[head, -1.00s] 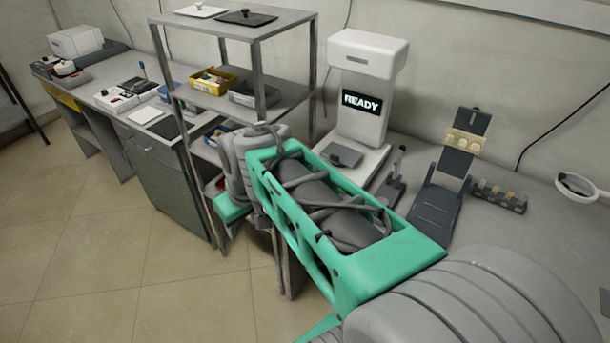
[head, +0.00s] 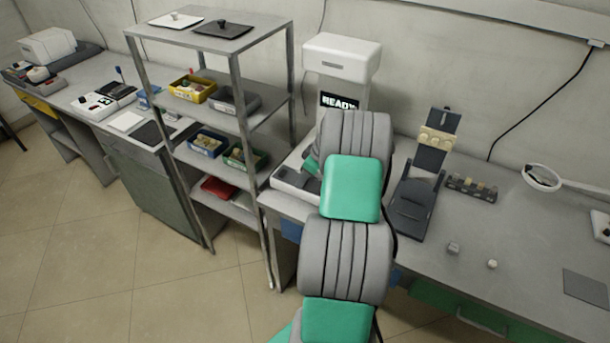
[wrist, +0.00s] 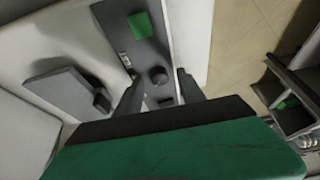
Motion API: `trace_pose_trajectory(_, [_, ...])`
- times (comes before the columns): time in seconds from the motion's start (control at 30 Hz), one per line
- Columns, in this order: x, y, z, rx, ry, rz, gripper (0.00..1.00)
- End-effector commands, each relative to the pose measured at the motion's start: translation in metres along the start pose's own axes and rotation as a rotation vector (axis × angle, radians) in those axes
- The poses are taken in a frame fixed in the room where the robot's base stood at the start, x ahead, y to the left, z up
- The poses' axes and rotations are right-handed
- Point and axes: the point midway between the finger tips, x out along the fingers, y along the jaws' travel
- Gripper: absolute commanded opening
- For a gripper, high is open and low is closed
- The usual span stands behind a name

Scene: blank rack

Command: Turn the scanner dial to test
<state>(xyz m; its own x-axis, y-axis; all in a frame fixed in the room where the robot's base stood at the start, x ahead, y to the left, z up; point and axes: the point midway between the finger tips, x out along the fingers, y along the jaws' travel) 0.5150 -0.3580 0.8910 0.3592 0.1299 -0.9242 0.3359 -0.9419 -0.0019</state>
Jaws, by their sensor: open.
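The scanner (head: 342,55) is a white machine on the bench in the head view, its screen reading READY, partly covered by my arm. In the wrist view, a grey panel (wrist: 121,32) carries a green square (wrist: 143,25) and a small round dark knob (wrist: 158,75), which looks like the dial. I cannot read any dial setting. My gripper (wrist: 159,92) is open and empty, with its fingertips to either side of the knob's lower area. I cannot tell whether they touch it. In the head view my arm hides the gripper and the knob.
A metal rack (head: 238,75) with bins stands left of the scanner, close to my arm. A dark stand (head: 413,205), a block with several pieces (head: 472,187) and a white ring (head: 542,177) are to the right.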

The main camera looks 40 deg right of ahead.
Motion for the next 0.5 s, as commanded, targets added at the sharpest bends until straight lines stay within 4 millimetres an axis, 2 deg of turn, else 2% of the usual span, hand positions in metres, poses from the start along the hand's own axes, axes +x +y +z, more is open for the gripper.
trace_pose_trajectory(0.27, [0.0041,0.0003,-0.0007,-0.001,0.001,0.002,0.47])
trace_pose_trajectory(0.5, [0.0038,0.0002,-0.0007,-0.001,0.001,0.002,0.28])
